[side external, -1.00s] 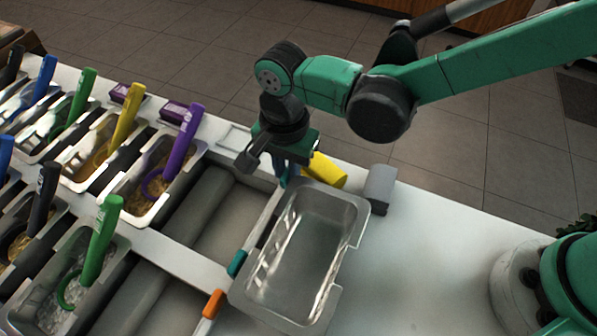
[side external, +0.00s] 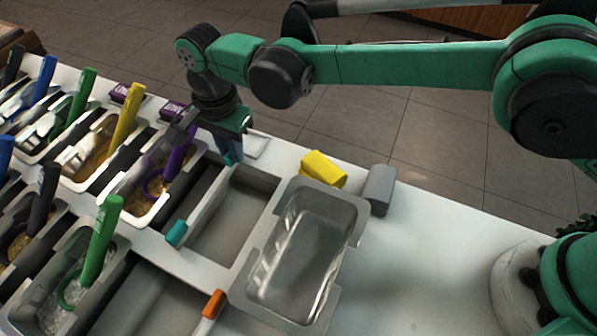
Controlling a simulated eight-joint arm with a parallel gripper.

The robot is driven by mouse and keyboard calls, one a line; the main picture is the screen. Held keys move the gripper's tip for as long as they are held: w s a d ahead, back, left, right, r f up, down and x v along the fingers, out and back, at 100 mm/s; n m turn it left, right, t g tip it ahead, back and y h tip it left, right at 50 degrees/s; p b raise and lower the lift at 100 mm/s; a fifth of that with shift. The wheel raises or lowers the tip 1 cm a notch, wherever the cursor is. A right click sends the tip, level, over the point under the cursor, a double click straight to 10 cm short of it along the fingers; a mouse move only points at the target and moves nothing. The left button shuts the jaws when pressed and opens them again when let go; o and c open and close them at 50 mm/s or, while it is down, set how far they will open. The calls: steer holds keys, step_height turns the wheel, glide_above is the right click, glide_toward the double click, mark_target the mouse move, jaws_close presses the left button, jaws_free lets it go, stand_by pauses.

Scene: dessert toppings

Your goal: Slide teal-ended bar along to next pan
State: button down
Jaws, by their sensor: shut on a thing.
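The teal-ended bar (side external: 177,233) lies across the counter opening, with its teal near end against the near side. It now runs along the right side of the pan with the purple-handled scoop (side external: 152,192). My gripper (side external: 232,156) is shut on the bar's far end at the back edge of the opening. The fingertips and the gripped end are partly hidden by the gripper body. To the right of the bar is an open, empty grey well (side external: 235,217).
An empty metal pan (side external: 302,255) stands on the counter right of the well. An orange-ended bar (side external: 213,304) lies in front. Upright scoop handles crowd the left.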

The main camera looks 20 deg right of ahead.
steer(key=c, duration=0.8)
jaws_free()
steer(key=shift+r, duration=2.8)
